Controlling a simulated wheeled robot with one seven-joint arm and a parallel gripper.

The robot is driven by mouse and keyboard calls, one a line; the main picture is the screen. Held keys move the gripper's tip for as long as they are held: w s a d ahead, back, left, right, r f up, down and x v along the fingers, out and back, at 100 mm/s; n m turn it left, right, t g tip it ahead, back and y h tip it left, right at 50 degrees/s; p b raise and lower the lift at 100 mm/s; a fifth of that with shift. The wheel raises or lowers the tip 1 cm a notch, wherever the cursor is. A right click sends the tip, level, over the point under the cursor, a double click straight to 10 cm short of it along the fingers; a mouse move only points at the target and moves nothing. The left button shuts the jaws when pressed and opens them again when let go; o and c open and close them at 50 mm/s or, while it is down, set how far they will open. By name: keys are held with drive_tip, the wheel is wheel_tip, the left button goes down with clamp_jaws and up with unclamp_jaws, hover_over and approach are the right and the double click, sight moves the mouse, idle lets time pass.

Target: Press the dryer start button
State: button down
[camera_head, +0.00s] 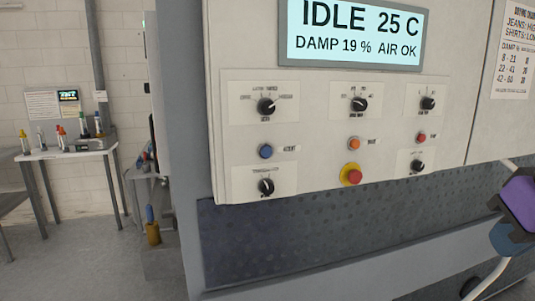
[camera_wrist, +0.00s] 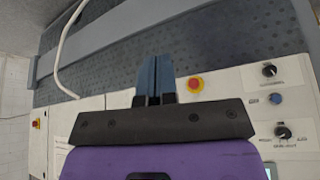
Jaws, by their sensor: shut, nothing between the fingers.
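The dryer's control panel (camera_head: 320,120) fills the middle of the head view. Its lower half carries a blue button (camera_head: 265,151), an orange button (camera_head: 354,143) and a small red button (camera_head: 421,138), each with a label too small to read surely. A red mushroom button on a yellow base (camera_head: 351,174) sits below the orange one. My gripper (camera_head: 508,238) is at the right edge of the head view, apart from these buttons. In the wrist view its blue fingers (camera_wrist: 155,79) are together and empty, left of the mushroom button (camera_wrist: 195,84). The blue button (camera_wrist: 275,99) shows farther right.
Several black knobs (camera_head: 266,106) stick out around the buttons. The display (camera_head: 352,33) reads IDLE 25 C, DAMP 19 %, AIR OK. A dark dotted panel (camera_head: 300,235) lies below. A pale hose (camera_wrist: 66,50) curves near my gripper. A table with bottles (camera_head: 75,150) stands far left.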

sight(269, 156)
idle(0.3)
drive_tip(key=w+a+r+m+t, duration=0.15)
drive_tip(key=w+a, duration=0.25)
drive_tip(key=w, duration=0.4)
drive_tip(key=w+a+m+t+y, duration=0.1)
drive_tip(key=w+a, duration=0.4)
drive_tip(key=a, duration=0.7)
drive_tip(key=w+a+m+t, duration=0.1)
drive_tip(key=w+a+m, duration=0.1)
drive_tip(key=w+a, duration=0.4)
drive_tip(key=a, duration=0.5)
drive_tip(key=shift+a+r+y, duration=0.3)
drive_tip(key=shift+a+y, duration=0.1)
drive_tip(key=shift+m, duration=0.25)
drive_tip(key=shift+w+a, duration=0.45)
drive_tip(key=shift+w, duration=0.95)
drive_tip(key=shift+w+a, duration=0.45)
drive_tip(key=shift+w, duration=0.9)
drive_tip(key=shift+w+a, duration=0.45)
drive_tip(key=shift+w, duration=0.95)
drive_tip(key=shift+w, duration=0.15)
drive_tip(key=shift+w+a, duration=0.1)
drive_tip(key=shift+w, duration=0.2)
